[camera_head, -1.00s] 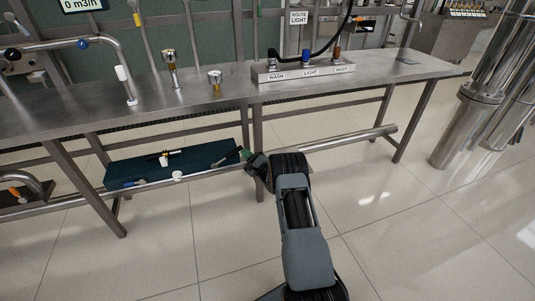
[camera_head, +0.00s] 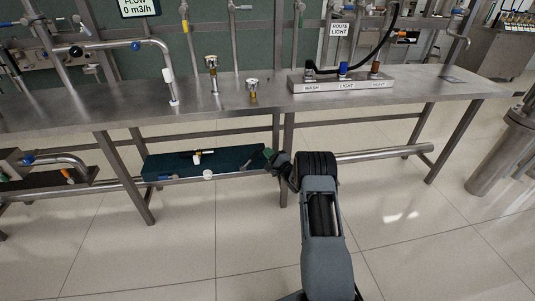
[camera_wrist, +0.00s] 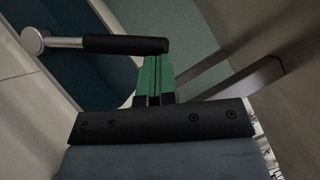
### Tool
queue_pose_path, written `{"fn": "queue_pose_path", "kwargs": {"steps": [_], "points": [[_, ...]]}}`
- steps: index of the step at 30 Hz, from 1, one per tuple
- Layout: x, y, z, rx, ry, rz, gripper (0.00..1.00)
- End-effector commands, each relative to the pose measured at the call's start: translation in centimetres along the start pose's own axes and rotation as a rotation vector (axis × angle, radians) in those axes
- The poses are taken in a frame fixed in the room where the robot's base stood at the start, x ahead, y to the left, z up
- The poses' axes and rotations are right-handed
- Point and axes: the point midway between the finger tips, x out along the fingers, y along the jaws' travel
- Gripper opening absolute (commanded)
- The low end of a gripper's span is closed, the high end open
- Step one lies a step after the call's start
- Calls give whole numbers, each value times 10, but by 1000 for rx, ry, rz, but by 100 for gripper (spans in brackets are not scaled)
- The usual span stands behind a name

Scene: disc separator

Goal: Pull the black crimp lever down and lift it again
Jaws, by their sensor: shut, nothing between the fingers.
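The black crimp lever shows in the wrist view as a black handle (camera_wrist: 125,45) on a steel rod with a round steel end at upper left. My gripper (camera_wrist: 155,60) has green fingers, shut and empty, with their tips right at the handle's right part. I cannot tell whether they touch it. In the head view my gripper (camera_head: 268,154) is at the right end of the dark teal shelf (camera_head: 225,162) under the bench. A dark bar there, seemingly the lever (camera_head: 256,161), is small and partly lost against the shelf.
The steel bench (camera_head: 235,102) spans above my gripper, with a labelled button box (camera_head: 345,82) on top. A bench leg (camera_head: 288,135) and a low pipe (camera_head: 375,154) are close to my wrist. White and blue fittings lie along the shelf. The floor in front is clear.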

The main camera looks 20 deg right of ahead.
Motion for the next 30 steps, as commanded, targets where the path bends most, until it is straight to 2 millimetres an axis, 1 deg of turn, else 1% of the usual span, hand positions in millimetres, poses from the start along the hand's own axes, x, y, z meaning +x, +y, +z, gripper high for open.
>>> {"fn": "queue_pose_path", "kwargs": {"steps": [1, 10, 14, 17, 18, 20, 24, 27, 30], "points": [[2, -2, 0, -3, 0, -4, 0], [0, -1, -2, -2, -1, -5, 0], [-8, 3, -11, -2, -2, -3, 0], [-18, 8, -22, 1, -7, 1, 0], [-22, 10, -27, 1, -9, 1, 0], [-32, 3, -23, 5, -11, 5, 0], [-62, 4, -23, 5, -9, 5, 0], [-81, 4, -24, 5, -7, 4, 0], [-96, 4, -24, 4, -8, 4, 0]]}}
